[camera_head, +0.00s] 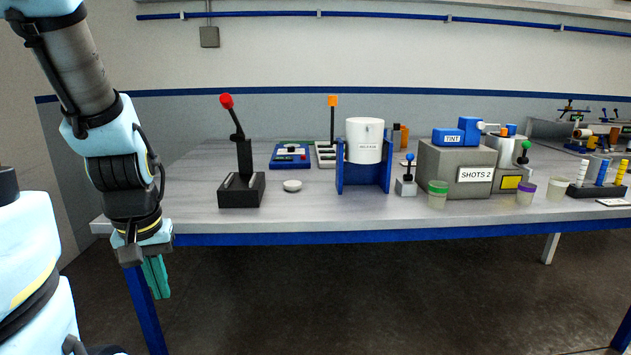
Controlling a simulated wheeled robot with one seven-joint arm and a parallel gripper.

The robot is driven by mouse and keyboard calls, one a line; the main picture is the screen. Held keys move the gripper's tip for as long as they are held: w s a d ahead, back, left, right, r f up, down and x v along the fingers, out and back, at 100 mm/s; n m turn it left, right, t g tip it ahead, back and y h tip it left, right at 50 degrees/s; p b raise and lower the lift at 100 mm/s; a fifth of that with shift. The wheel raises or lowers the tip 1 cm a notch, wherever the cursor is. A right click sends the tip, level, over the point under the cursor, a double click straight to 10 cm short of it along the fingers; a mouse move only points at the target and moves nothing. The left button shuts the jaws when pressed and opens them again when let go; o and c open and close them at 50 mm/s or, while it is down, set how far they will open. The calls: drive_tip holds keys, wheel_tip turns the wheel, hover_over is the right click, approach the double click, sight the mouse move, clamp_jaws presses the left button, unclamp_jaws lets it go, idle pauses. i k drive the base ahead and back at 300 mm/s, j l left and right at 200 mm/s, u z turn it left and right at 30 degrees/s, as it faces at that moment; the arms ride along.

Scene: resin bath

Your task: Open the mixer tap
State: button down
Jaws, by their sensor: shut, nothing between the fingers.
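No part is labelled as a mixer tap, and I cannot tell for sure which one it is. A black lever with a red knob (239,133) stands on a black slotted base (242,189), leaning slightly left at its top. A small grey block (406,187) carries a short blue-knobbed lever (409,166) beside the white labelled cylinder (366,135) in its blue stand (363,181). My gripper (161,294) has green fingers, pointing down and shut, with nothing held. It hangs at the left front corner, below the tabletop and apart from all these things.
The grey bench (330,214) has a blue front edge. A white dish (292,185) lies near the lever base. The front left tabletop is clear.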

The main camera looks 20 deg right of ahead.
sight(526, 144)
drive_tip(key=i+l, duration=0.1)
drive_tip(key=l, duration=0.3)
drive_tip(key=i+l, duration=0.1)
drive_tip(key=l, duration=0.3)
drive_tip(key=i+l+u, duration=0.1)
drive_tip(key=l, duration=0.3)
drive_tip(key=i+l, duration=0.1)
drive_tip(key=l, duration=0.7)
drive_tip(key=k+l, duration=0.1)
drive_tip(key=l, duration=0.3)
